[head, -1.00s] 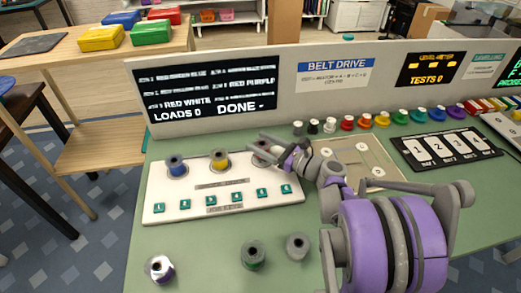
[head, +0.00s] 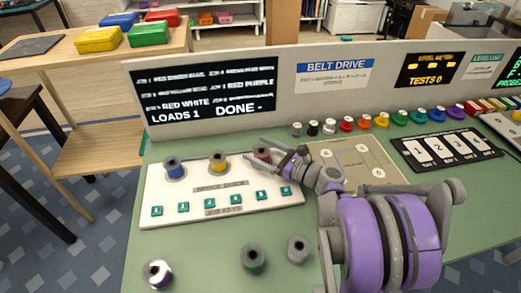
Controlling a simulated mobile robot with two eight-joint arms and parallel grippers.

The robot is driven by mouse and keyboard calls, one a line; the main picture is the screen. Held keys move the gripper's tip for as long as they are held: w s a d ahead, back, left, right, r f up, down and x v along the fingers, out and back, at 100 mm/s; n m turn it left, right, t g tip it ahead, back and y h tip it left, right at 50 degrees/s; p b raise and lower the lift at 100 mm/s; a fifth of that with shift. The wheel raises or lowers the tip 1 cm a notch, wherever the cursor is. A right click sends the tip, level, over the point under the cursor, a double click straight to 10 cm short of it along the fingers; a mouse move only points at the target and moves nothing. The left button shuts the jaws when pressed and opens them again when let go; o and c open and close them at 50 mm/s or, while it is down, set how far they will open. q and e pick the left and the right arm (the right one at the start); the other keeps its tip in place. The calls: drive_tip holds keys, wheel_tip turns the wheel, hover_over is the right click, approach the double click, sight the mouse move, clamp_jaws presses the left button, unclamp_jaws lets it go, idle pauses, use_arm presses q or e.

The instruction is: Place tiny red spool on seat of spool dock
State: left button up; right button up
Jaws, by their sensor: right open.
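The tiny red spool (head: 262,154) stands at the right-hand seat of the white spool dock (head: 160,193), partly hidden by my right gripper (head: 270,154). That gripper is open, with its fingers around or right beside the spool; contact cannot be told. A blue spool (head: 173,168) and a yellow spool (head: 218,163) stand at the dock's other two seats. The screen (head: 207,97) behind reads LOADS 1. My left gripper is not in view.
A beige board (head: 338,152) lies right of the dock. A row of coloured knobs runs behind.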

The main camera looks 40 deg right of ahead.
drive_tip(key=v, duration=0.6)
drive_tip(key=p+v, duration=0.1)
drive_tip(key=v, duration=0.5)
drive_tip(key=shift+r+p, duration=0.2)
drive_tip(key=shift+p, duration=0.1)
drive_tip(key=shift+c, duration=0.4)
idle(4.5)
